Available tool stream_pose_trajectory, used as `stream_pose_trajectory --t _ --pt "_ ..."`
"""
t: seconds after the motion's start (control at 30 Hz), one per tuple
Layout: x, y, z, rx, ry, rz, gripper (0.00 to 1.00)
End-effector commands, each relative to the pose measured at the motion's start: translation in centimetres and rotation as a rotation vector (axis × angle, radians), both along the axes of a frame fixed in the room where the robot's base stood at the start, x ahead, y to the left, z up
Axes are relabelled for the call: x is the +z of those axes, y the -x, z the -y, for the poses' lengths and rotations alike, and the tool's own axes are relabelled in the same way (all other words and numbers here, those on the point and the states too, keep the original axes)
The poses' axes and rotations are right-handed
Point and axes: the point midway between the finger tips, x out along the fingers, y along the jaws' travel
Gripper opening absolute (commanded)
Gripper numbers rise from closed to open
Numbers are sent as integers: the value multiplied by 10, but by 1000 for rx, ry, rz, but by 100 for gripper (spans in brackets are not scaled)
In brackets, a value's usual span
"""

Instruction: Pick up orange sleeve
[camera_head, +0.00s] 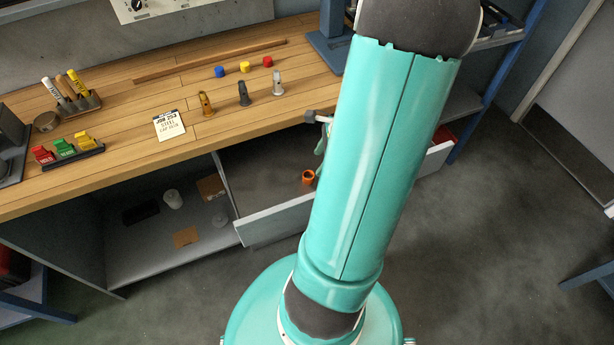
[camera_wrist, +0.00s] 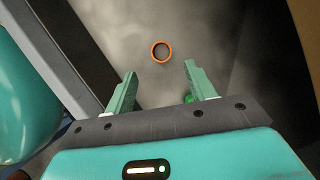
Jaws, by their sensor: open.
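The orange sleeve (camera_head: 308,177) is a short hollow ring standing in the open drawer (camera_head: 275,222), just left of my arm in the head view. In the wrist view the orange sleeve (camera_wrist: 161,51) shows end-on as a ring on a grey surface, beyond my fingertips and roughly midway between them. My gripper (camera_wrist: 160,76) is open and empty, its two green fingers apart. In the head view my arm hides much of the drawer and most of the gripper.
The drawer's front wall stands near the sleeve. The wooden bench top (camera_head: 110,110) above holds blocks, clips, markers and a card (camera_head: 168,125).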

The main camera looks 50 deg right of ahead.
Motion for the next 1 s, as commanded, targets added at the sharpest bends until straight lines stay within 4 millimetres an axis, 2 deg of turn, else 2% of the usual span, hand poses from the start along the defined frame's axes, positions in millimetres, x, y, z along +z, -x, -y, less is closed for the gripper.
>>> stream_pose_trajectory --t 0.03,0.27,0.6,0.87,0.9,1.0 --pt "-8 -3 -3 2 -3 0 55" --pt "-24 -10 -7 4 -2 0 55" --pt "-64 -25 -17 7 -2 0 55" --pt "-67 -27 -18 6 1 1 55" --pt "-67 -27 -18 6 1 1 53" --pt "-67 -27 -18 6 1 1 34"
